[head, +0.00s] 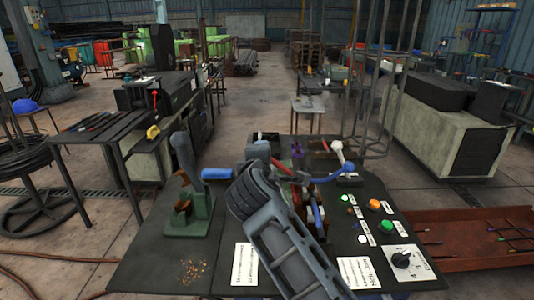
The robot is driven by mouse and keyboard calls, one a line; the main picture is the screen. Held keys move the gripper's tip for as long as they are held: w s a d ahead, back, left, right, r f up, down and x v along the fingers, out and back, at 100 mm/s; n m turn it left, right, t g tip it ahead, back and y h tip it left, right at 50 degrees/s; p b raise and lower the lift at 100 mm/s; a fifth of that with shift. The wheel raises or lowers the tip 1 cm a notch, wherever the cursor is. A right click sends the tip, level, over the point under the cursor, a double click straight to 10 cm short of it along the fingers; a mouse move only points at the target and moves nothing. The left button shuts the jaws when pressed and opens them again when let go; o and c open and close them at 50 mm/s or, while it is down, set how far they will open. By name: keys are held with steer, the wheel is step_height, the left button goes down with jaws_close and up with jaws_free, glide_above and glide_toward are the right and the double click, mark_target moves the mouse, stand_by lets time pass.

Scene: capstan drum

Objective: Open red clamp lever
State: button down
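My arm reaches up from the bottom of the head view over the dark bench (150,262), its thick grey wrist above the middle of the bench. A blue handle (217,174) sticks out left of the wrist. The clamp's body is mostly hidden.
A green stand with a grey lever (183,152) stands at the bench's left. A white-knobbed lever (337,149) stands at the back right. Lit buttons (374,204) and a rotary switch (402,259) sit at the right. The bench's front left is mostly clear.

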stand_by(0.4)
steer(key=c, duration=0.7)
jaws_free()
steer(key=shift+s, duration=0.1)
steer(key=shift+s+a+r+b, duration=0.1)
steer(key=shift+s+r, duration=0.15)
steer(key=shift+s, duration=1)
steer(key=shift+s+a+r+b, duration=0.1)
steer(key=shift+s+r+b, duration=0.1)
steer(key=shift+s, duration=1)
steer(key=shift+s+a+r+b, duration=0.1)
steer(key=shift+s+r, duration=0.15)
steer(key=shift+s, duration=1)
